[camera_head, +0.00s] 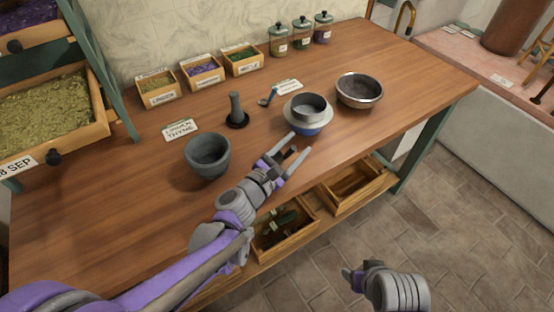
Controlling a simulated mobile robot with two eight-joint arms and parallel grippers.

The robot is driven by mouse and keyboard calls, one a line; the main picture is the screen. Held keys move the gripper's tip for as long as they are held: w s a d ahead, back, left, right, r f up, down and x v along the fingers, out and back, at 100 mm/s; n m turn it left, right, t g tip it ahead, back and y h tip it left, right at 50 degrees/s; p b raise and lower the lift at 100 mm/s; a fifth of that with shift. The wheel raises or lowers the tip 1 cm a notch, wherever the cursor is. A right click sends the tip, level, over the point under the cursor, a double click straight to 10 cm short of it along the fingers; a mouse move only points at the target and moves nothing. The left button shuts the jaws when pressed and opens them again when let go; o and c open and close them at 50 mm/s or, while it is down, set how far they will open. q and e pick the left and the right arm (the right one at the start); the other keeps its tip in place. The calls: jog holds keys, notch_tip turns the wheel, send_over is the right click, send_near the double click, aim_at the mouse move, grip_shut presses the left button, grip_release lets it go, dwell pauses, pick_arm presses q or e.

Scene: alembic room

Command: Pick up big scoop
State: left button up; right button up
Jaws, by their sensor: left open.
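A small blue-grey scoop-like tool (268,97) lies on the wooden table, near the back middle, beside a paper label. I cannot tell whether it is the big scoop. Dark green items (283,219) lie in the open drawer below the table's front edge, too small to name. My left gripper (300,143) is open and empty over the front of the table, with its fingers pointing at the bowl stack. My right gripper (350,275) shows at the bottom right, over the floor, away from the table; its fingers are not clear.
A grey bowl sits in a white and blue bowl (305,120) just past my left fingertips. A metal bowl (359,90), a mortar (207,156), a pestle (236,110), herb boxes (200,71) and jars (301,35) stand around. A second open drawer (352,185) is at the right.

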pick_arm(q)
grip_shut()
dwell(1.3)
